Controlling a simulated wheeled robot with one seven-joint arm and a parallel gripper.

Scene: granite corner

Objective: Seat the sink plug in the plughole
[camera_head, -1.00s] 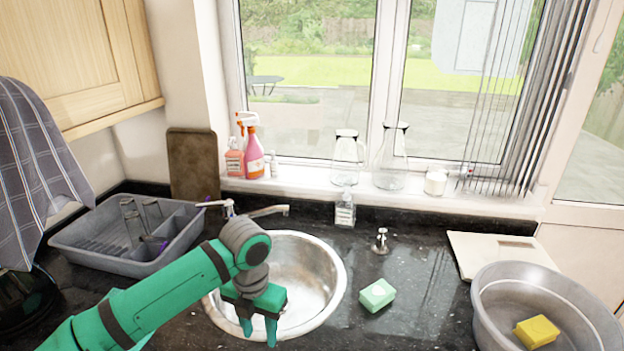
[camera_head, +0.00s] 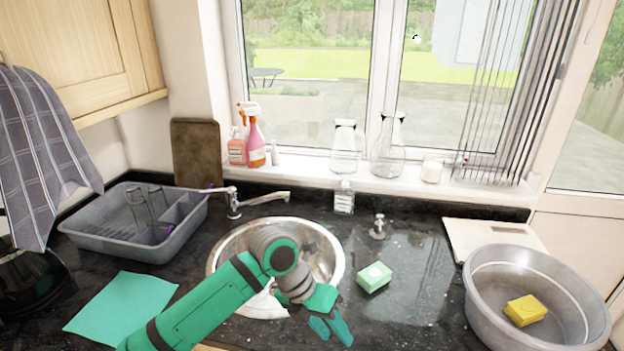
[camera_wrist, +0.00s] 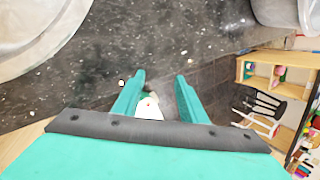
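A small chrome piece with a knob, which looks like the sink plug (camera_head: 378,228), stands upright on the dark counter right of the sink. The round steel sink (camera_head: 330,245) is at the centre; my arm covers much of its bowl, and I cannot see the plughole. My gripper (camera_head: 330,328) is over the counter at the sink's front right, apart from the plug and nearer the front edge. In the wrist view its two teal fingers (camera_wrist: 158,98) are spread. A small white thing (camera_wrist: 149,108) shows between them; I cannot tell what it is or how far below.
A green sponge (camera_head: 375,277) lies between sink and grey basin (camera_head: 590,318), which holds a yellow sponge (camera_head: 525,310). A tap (camera_head: 262,199) reaches over the sink's back. A dish rack (camera_head: 85,236) and teal sheet (camera_head: 120,302) are left. A soap bottle (camera_head: 344,197) stands behind.

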